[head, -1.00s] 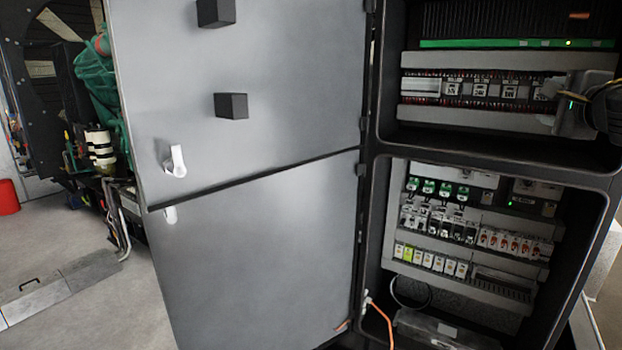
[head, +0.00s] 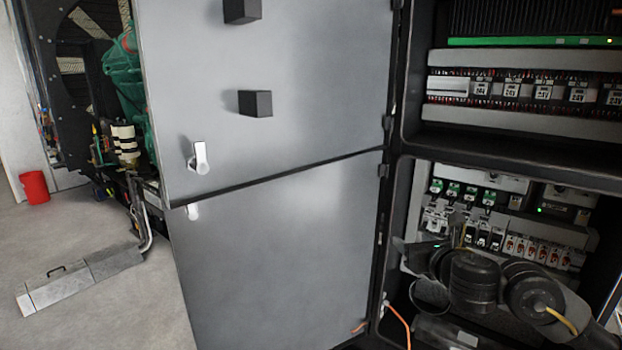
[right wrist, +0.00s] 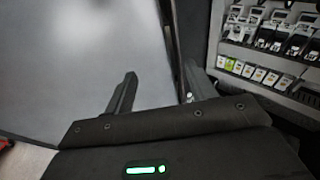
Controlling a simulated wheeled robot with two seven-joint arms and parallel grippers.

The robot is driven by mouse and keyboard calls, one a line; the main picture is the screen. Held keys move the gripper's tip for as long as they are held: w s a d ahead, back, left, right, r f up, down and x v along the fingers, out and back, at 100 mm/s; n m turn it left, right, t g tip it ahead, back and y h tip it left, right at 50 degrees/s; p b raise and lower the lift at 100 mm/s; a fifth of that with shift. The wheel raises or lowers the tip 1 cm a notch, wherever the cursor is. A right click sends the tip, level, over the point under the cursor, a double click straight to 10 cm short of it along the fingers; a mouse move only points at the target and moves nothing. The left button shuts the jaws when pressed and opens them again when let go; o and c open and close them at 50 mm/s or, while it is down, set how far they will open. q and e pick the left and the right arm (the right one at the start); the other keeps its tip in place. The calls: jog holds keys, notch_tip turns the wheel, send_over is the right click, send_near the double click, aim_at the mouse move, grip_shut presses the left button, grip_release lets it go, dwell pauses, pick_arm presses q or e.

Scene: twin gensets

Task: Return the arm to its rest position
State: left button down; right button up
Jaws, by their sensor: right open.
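My right arm reaches in from the lower right of the head view, in front of the lower compartment of the open cabinet (head: 397,200). My right gripper (head: 418,256) is at its left end, near the compartment's left side and the grey doors. In the right wrist view my right gripper (right wrist: 160,92) has its two dark fingers spread apart, with nothing between them. The grey door surface shows beyond the left finger. My left gripper is not in view.
The upper door (head: 300,90) and lower door (head: 275,250) stand open. Rows of breakers (head: 490,238) sit behind my arm, and my arm hides part of them. An orange cable (head: 398,322) hangs at the cabinet's lower left.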

jog(key=s+a+f+m+g, duration=0.2)
jog(key=s+f+m, duration=0.65)
jog(key=f, duration=0.25)
jog(key=s+a+f+m+g, duration=0.2)
jog(key=s+f+m, duration=0.5)
jog(key=f+m, duration=0.35)
jog(key=s+d+f+m+g+h, duration=0.1)
jog(key=s+d+f+m+g, duration=0.1)
jog(key=s+f+m, duration=0.5)
jog(key=s+d+f+m+g, duration=0.1)
jog(key=s+f+m+g, duration=0.2)
jog(key=s, duration=0.7)
jog(key=s+d+f+m+g+h, duration=0.1)
jog(key=s+d+f+m+g, duration=0.15)
jog(key=s+m, duration=0.55)
notch_tip(320, 180, down, 27)
jog(key=s+n+g, duration=0.1)
jog(key=s+n, duration=0.1)
jog(key=s, duration=0.1)
jog(key=s+d+f+g, duration=0.1)
jog(key=s+d+f, duration=0.1)
jog(key=s+f, duration=1.3)
jog(key=shift+s+d+f, duration=0.2)
jog(key=shift+s+d, duration=0.05)
jog(key=shift+s, duration=0.2)
jog(key=shift+g, duration=0.25)
